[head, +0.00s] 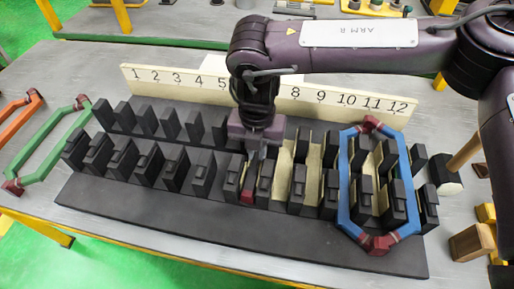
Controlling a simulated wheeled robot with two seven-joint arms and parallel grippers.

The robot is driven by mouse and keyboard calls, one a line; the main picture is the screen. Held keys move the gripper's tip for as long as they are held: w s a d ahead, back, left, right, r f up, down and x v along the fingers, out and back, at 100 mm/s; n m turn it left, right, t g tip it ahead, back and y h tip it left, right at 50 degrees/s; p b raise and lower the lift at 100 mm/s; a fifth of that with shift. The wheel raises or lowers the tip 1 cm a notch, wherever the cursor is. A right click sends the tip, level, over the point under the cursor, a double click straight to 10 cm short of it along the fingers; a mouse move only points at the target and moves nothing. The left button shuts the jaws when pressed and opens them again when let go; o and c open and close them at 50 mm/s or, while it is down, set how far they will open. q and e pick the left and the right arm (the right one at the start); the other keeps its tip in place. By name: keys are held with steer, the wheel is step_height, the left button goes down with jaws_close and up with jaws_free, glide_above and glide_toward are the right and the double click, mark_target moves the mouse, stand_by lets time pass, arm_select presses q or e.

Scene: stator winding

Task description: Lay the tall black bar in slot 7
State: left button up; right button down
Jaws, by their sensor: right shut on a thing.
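The black slotted block (240,223) carries two rows of black teeth, with slots between them. My right gripper (254,158) reaches down over the middle of the block, between the teeth near slot 7. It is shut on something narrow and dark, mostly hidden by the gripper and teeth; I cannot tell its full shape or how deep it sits. A dark red piece (248,196) shows at the front of this slot; whether it is part of the held thing is unclear. The number plate (180,84) stands behind, with 6 and 7 covered by my arm. My left gripper is out of view.
A blue coil frame (344,190) with red ends lies over the right-hand slots. A green frame (50,140) and an orange frame (18,104) lie at left. Cream liners (313,172) show in several right slots. A wooden block (472,242) stands at right.

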mark_target(257, 153)
stand_by(0.3)
steer(key=c, duration=1.4)
jaws_free()
steer(key=shift+r, duration=0.2)
steer(key=shift+r+p, duration=0.5)
steer(key=shift+p, duration=0.1)
steer(key=shift+r, duration=0.1)
step_height(257, 153, up, 8)
steer(key=p, duration=0.5)
steer(key=shift+f+p, duration=0.25)
steer(key=shift+p, duration=0.1)
